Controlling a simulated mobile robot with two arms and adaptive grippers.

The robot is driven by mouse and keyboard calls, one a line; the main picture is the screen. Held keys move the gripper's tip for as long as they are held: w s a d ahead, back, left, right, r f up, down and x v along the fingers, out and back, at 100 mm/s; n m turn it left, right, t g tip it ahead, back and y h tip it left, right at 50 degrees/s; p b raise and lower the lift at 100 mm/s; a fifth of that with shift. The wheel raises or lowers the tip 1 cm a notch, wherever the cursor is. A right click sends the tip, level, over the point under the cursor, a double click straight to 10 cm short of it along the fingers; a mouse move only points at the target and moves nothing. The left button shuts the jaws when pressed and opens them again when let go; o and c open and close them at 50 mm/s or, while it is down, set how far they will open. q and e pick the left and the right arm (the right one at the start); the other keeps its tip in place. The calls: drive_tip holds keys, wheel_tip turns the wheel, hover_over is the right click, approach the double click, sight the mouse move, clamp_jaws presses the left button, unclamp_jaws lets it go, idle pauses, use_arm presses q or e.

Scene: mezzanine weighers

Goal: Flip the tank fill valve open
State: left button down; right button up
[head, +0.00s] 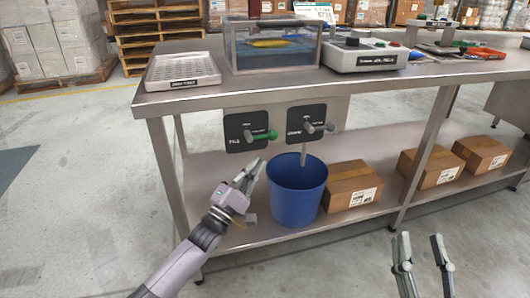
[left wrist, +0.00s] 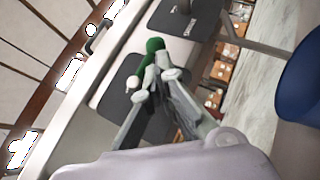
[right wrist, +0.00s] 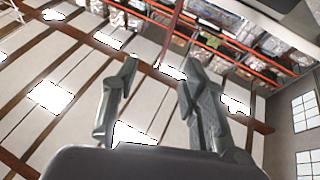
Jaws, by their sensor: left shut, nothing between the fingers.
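The fill valve is on a black panel labelled FILL (head: 234,143) under the bench top. Its green lever (head: 264,136) points sideways to the right. My left gripper (head: 258,165) is shut and empty, just below the green lever in the head view. In the left wrist view the left fingertips (left wrist: 165,72) overlap the green lever (left wrist: 155,45); I cannot tell whether they touch. My right gripper (head: 423,237) is open and empty, low at the right, away from the valve. The clear tank (head: 270,60) stands on the bench above.
A second black panel (head: 306,113) with a grey lever sits right of the fill panel. A blue bucket (head: 296,195) stands below it on the lower shelf. Cardboard boxes (head: 350,180) are to its right. A perforated tray (head: 182,72) and a scale (head: 362,57) are on top.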

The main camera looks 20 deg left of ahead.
use_arm(q)
drive_tip(key=shift+b+x, duration=0.6)
drive_tip(key=shift+x, duration=2.35)
use_arm(e)
drive_tip(key=s+r+t+y, duration=0.1)
drive_tip(key=s+r+t, duration=0.3)
drive_tip(key=r, duration=0.1)
drive_tip(key=shift+d+r, duration=0.15)
drive_tip(key=shift+r, duration=0.1)
drive_tip(key=shift+s, duration=0.15)
